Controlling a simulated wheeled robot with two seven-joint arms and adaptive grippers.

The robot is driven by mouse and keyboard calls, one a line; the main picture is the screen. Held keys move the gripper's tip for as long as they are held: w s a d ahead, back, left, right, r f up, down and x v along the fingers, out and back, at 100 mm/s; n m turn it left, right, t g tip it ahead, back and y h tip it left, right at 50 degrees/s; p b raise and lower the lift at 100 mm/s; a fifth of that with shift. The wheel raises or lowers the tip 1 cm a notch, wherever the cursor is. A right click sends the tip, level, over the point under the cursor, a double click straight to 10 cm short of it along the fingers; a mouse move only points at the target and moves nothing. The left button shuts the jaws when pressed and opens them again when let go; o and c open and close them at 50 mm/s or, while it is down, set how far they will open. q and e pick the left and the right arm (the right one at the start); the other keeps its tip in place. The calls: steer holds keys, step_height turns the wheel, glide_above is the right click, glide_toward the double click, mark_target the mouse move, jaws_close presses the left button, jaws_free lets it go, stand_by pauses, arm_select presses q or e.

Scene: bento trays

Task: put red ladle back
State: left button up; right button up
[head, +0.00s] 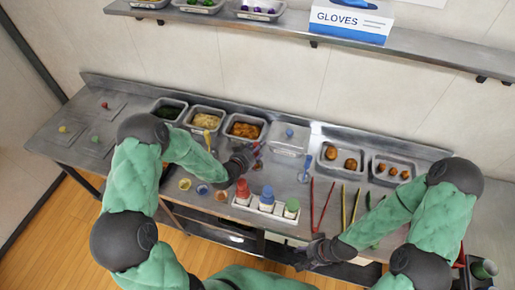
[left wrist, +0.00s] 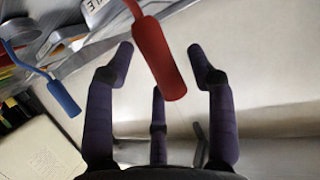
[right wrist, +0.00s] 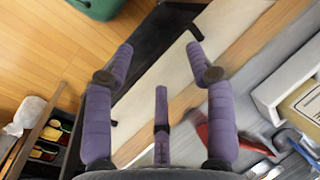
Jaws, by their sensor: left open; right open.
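The red ladle's thick red handle (left wrist: 158,62) shows in the left wrist view, between the spread fingers of my left gripper (left wrist: 160,70). The fingers stand apart from it on both sides. The ladle's bowl is not visible there. In the head view my left gripper (head: 242,160) is at the middle of the counter, beside the food pans, and largely covers the ladle. My right gripper (head: 310,253) is open and empty at the counter's front edge; it also shows in the right wrist view (right wrist: 160,75).
A blue handle (left wrist: 63,99) hangs or lies left of the red one. A caddy of squeeze bottles (head: 266,207) stands on the counter's front. Red tongs (head: 321,205) and other utensils lie to its right. Food pans (head: 244,138) line the back; a shelf (head: 420,49) runs above.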

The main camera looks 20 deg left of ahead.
arm_select(q)
steer(key=v, duration=0.6)
steer(key=shift+s, duration=0.3)
arm_select(e)
steer(key=shift+r, duration=0.1)
arm_select(q)
steer(key=shift+r, duration=0.1)
